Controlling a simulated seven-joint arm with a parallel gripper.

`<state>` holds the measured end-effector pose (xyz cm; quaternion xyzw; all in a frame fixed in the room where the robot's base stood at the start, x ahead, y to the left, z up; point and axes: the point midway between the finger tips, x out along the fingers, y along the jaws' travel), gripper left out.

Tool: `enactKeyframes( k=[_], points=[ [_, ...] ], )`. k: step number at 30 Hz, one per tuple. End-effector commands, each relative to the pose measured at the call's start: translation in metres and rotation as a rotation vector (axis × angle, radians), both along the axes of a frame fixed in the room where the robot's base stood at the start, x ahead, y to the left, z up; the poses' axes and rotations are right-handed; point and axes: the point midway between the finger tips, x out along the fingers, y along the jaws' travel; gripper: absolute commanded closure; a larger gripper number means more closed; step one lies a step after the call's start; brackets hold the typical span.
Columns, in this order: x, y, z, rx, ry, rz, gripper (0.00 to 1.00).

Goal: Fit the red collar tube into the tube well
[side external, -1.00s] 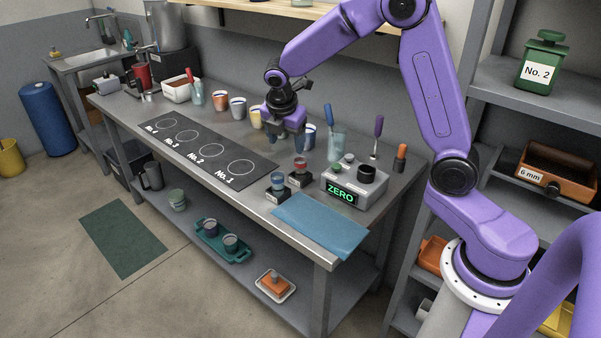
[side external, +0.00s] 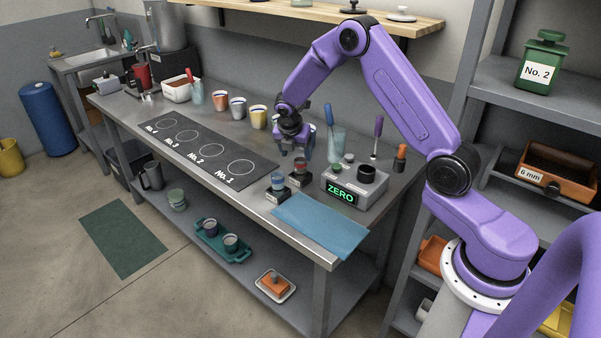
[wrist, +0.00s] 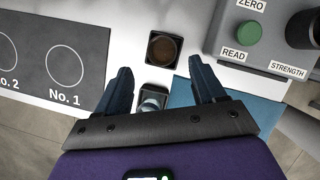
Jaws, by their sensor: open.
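The red collar tube (side external: 300,164) stands upright in a small dark block on the bench, beside the meter box. From above, in the wrist view, it is a round brown-filled top (wrist: 163,48) in a square block; its red collar is hard to make out there. The tube well is probably the dark round fitting (side external: 367,171) on the meter box, which shows at the upper right of the wrist view (wrist: 308,29). My gripper (side external: 293,150) is open and empty above the tubes. In the wrist view its fingers (wrist: 160,72) are spread either side of the tubes, below the red collar tube's block.
A blue-collared tube (side external: 277,180) stands in its own block at the front left, partly hidden by my gripper in the wrist view. The meter box (side external: 345,190) reads ZERO. A blue cloth (side external: 320,225) lies in front. Cups and tool holders stand behind.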

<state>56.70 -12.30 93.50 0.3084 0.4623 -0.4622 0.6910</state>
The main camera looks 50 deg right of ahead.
Motion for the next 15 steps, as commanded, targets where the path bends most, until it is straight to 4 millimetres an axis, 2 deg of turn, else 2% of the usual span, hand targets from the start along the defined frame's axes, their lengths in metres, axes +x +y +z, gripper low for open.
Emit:
enactKeyframes(
  k=[3,11,15],
  points=[
    [0.002,-0.006,-0.015,-0.001,0.002,-0.001,0.31],
    [0.004,-0.012,-0.029,0.000,0.000,0.000,0.31],
    [0.004,-0.020,-0.048,0.000,0.002,-0.001,0.31]
  ],
)
